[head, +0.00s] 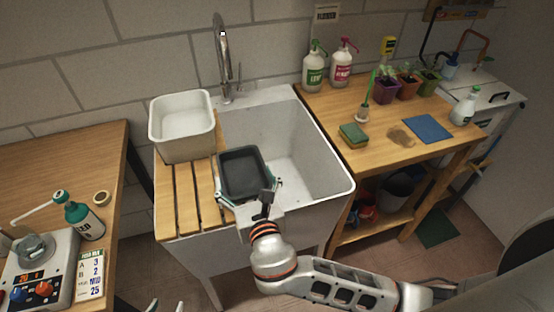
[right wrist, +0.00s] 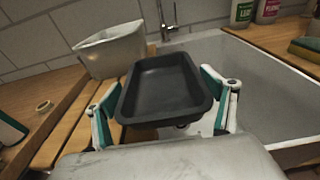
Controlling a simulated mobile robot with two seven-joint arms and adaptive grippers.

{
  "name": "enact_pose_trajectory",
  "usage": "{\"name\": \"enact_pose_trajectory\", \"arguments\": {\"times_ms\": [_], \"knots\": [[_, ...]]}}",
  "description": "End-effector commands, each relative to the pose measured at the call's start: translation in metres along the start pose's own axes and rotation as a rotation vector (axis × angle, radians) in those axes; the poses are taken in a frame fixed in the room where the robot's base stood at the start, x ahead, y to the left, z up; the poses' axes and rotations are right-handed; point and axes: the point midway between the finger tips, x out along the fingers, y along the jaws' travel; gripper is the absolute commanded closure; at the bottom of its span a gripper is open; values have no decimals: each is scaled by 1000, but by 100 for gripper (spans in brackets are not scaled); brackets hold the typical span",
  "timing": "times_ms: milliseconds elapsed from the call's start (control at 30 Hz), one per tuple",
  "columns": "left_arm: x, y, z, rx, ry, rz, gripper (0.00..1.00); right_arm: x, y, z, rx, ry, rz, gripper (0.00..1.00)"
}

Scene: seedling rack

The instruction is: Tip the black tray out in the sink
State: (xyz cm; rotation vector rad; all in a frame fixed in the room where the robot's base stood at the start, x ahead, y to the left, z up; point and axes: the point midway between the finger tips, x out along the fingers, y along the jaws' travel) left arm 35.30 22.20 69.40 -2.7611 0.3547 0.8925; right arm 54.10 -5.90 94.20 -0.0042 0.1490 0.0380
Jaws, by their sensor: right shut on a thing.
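The black tray (head: 244,172) is a shallow rectangular tray with its open side up. It is over the left part of the white sink (head: 318,188), beside the slatted wooden board. My right gripper (head: 248,192) is shut on the tray, with one teal finger at each side; the right wrist view shows the tray (right wrist: 160,88) between the fingers. The tray's inside looks plain and dark; I cannot tell if it holds liquid. My left gripper (head: 165,306) barely shows at the bottom edge, its two fingertips apart and nothing seen between them.
A white tub (head: 183,146) stands on the back of the slatted board (head: 184,205). The tap (head: 222,50) rises behind the sink. The sink's right part is clear.

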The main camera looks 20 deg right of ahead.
Motion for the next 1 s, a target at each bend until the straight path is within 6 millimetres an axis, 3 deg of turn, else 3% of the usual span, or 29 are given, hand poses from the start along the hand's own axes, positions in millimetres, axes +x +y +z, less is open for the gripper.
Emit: {"name": "enact_pose_trajectory", "arguments": {"times_ms": [467, 1000], "knots": [[0, 3, -4, -11, 5, 0, 60, 2, 3, 2, 6, 2, -3, 40], [-2, -1, -1, -12, -8, -8, 60, 14, -19, 7, 181, 104, 22, 40]]}}
